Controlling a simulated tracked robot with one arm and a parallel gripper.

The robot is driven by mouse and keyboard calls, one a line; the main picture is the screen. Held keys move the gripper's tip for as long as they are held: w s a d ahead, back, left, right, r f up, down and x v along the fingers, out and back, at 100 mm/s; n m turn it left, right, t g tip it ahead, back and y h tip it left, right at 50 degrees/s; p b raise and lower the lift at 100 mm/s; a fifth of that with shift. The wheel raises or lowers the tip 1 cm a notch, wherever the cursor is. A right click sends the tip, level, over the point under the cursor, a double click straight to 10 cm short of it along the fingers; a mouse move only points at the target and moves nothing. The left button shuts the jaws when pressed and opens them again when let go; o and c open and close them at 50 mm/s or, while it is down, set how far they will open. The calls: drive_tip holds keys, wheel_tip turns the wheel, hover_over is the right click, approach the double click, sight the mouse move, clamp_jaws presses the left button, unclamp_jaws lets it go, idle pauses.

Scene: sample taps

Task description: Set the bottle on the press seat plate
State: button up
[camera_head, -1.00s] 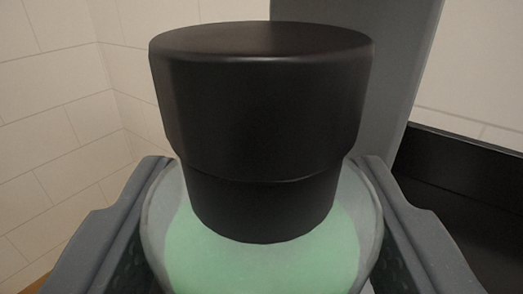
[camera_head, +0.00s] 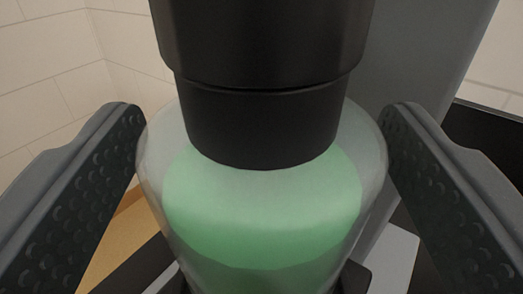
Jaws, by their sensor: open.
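The bottle (camera_head: 262,215) stands upright in the middle of the head camera view, a clear body with green liquid inside. A black cylindrical part (camera_head: 262,125) sits at its top; its upper end is cut off by the frame. My gripper (camera_head: 262,135) is open, with one dark studded finger on each side of the bottle. Small gaps seem to show between the fingers and the bottle. The bottle's base is hidden low in the frame, so I cannot tell fully what it rests on; dark parts show around its lower end.
A grey column (camera_head: 425,75) stands behind the bottle on the right. A black surface or panel (camera_head: 490,140) is at the far right. Pale tiled walls (camera_head: 50,70) are behind. A light wooden surface (camera_head: 125,245) shows at lower left, and a light grey plate (camera_head: 398,262) at lower right.

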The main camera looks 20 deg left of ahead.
drive_tip(key=shift+r, duration=0.15)
drive_tip(key=v, duration=1.2)
drive_tip(key=shift+b, duration=0.4)
